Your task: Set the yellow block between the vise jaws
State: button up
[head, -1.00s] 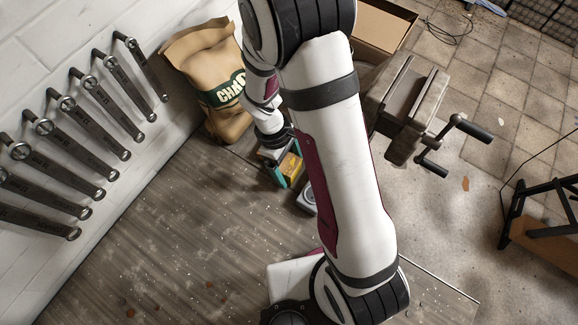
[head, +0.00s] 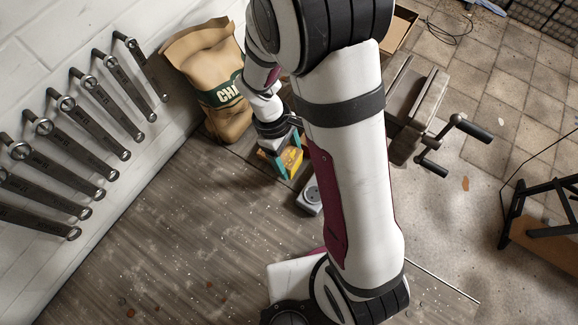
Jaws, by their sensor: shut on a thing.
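The yellow block (head: 290,159) is between the teal-tipped fingers of my gripper (head: 287,161), near the bench's far edge. My gripper is shut on it; I cannot tell whether the block is clear of the bench. The grey-brown vise (head: 431,98) is to the right, at the bench's edge, with its crank handle (head: 455,140) sticking out to the right. My arm hides the left part of the vise, so the gap between its jaws shows only in part.
A grey socket box (head: 309,197) lies close to my gripper. A tan sack (head: 215,90) stands behind it at the upper left. Several wrenches (head: 90,131) hang on the left wall. The wooden bench (head: 190,225) is mostly clear in front.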

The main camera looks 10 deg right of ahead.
aim_at(290, 156)
notch_tip(290, 156, up, 18)
dwell(0.7)
jog(key=w+d+r+m, duration=0.1)
jog(key=w+d, duration=0.2)
jog(key=d, duration=1)
jog(key=w+d, duration=0.3)
jog(key=d, duration=1.1)
jog(key=shift+a+f, duration=0.15)
jog(key=shift+f, duration=1.15)
jog(key=shift+a+f, duration=0.1)
jog(key=shift+f, duration=1.15)
jog(key=o, duration=1.2)
